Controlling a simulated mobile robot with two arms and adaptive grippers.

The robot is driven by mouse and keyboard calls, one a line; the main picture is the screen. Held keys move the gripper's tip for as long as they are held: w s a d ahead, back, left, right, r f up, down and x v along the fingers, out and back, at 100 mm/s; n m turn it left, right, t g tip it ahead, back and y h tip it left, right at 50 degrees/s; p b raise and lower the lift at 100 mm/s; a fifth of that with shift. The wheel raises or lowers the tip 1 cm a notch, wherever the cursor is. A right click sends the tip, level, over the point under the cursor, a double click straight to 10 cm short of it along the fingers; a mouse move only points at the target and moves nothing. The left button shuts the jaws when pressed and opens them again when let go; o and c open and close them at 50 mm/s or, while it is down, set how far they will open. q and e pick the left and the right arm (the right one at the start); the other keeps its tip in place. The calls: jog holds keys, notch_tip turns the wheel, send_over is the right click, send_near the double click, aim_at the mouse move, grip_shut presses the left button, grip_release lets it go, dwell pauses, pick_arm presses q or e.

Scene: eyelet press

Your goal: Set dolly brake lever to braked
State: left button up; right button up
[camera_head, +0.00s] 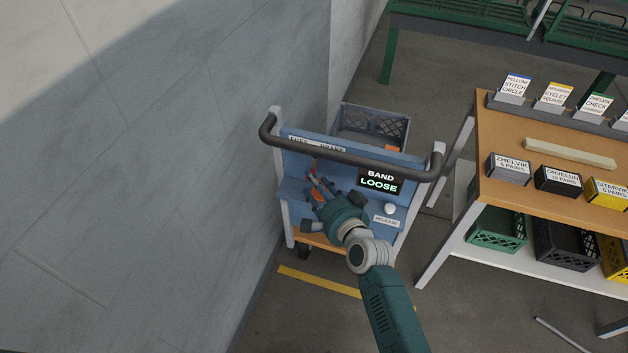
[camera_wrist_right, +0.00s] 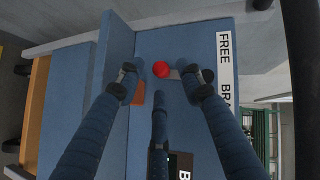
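The blue dolly (camera_head: 296,190) stands against the grey wall in the head view, with a dark push handle (camera_head: 345,155). A brake lever with a red ball knob (camera_wrist_right: 161,69) shows on its blue panel in the right wrist view. It lies beside a white strip reading FREE and BRA… (camera_wrist_right: 224,50); I cannot tell which setting it is at. My right gripper (camera_head: 316,188) reaches over the panel. Its fingers (camera_wrist_right: 160,80) are spread on either side of the knob, and one finger partly covers the lever. My left gripper is out of view.
The dolly panel carries a display reading BAND LOOSE (camera_head: 379,181) and a white button (camera_head: 390,209) labelled RELEASE. A grey crate (camera_head: 372,125) is behind the handle. A wooden table (camera_head: 510,133) with labelled boxes stands at right. The wall (camera_head: 200,180) is close on the left.

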aim_at(312, 167)
jog(key=shift+x, duration=1.2)
